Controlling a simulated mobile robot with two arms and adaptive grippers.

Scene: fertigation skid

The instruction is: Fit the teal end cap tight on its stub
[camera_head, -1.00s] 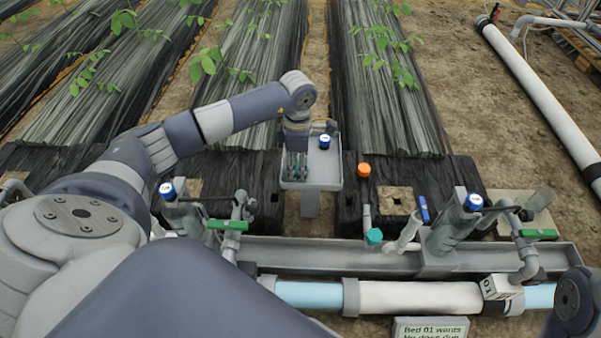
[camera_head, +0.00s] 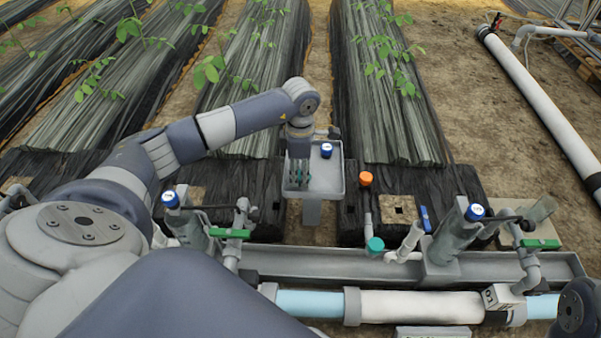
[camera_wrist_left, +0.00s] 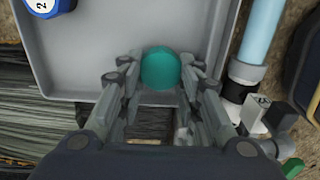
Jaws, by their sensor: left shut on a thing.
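A round teal end cap (camera_wrist_left: 160,68) sits between the fingertips of my left gripper (camera_head: 299,184). In the left wrist view the fingers (camera_wrist_left: 159,85) close on it from both sides, over the grey tray. In the head view the fingers point down inside the tray's left part and mostly hide the cap. Another teal round piece (camera_head: 375,244) shows at the grey trough, beside a short grey upright pipe; I cannot tell if this is the stub. My right gripper is not in view.
The grey tray (camera_head: 338,184) also holds a blue-topped piece (camera_head: 327,150). An orange cap (camera_head: 366,179) stands right of it. Blue-knobbed fittings (camera_head: 475,212) and green-handled valves rise along the trough (camera_head: 320,257). A light blue and white pipe runs in front.

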